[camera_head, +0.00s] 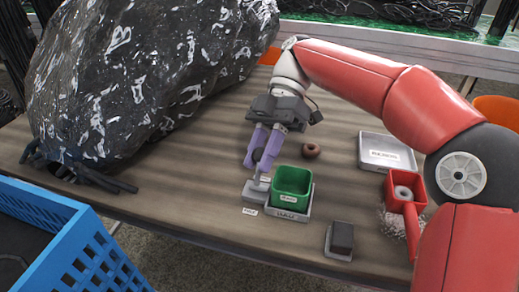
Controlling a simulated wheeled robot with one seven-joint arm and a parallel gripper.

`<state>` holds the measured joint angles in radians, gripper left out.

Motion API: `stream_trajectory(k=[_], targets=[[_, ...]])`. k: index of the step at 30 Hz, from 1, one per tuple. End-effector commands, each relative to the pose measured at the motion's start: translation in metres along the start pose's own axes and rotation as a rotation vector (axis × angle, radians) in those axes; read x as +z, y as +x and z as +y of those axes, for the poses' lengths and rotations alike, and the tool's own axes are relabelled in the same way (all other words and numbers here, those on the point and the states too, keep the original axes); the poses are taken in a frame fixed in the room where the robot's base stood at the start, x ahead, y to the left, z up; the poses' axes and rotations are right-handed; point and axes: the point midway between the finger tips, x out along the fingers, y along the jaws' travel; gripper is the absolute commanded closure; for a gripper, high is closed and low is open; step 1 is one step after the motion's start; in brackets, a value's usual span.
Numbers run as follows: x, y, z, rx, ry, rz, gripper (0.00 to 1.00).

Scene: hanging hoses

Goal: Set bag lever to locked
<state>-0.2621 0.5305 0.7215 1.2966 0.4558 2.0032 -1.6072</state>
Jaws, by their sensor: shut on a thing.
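The bag lever (256,186) is a small grey fixture on the table, just left of a green square bin (308,188). My gripper (257,158) has purple fingers and comes down from behind the lever. Its fingers are shut on the lever's dark upper end, which shows only partly between them. A small white label (249,211) lies in front of the lever's base; its word is too small to read surely. Which setting the lever is in cannot be told.
A large black, white-flecked bag (140,75) fills the left of the table. A brown ring (312,150), a grey tray (387,140), a red container (404,208) and a dark block (342,236) stand to the right. A blue crate (95,255) is at front left.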

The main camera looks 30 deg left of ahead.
Motion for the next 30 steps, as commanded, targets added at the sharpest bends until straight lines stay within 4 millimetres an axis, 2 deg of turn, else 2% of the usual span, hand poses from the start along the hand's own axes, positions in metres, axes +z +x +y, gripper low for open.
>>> stream_trajectory(k=[9,10,14,30], targets=[[0.0005,-0.0001,0.0003,0.001,0.0,0.004,1.0],[0.0005,-0.0001,0.0003,0.001,0.0,0.004,0.72],[0.0005,-0.0001,0.0003,0.001,0.0,0.003,0.55],[-0.0013,-0.0005,0.0018,0.011,-0.004,-0.015,0.55]])
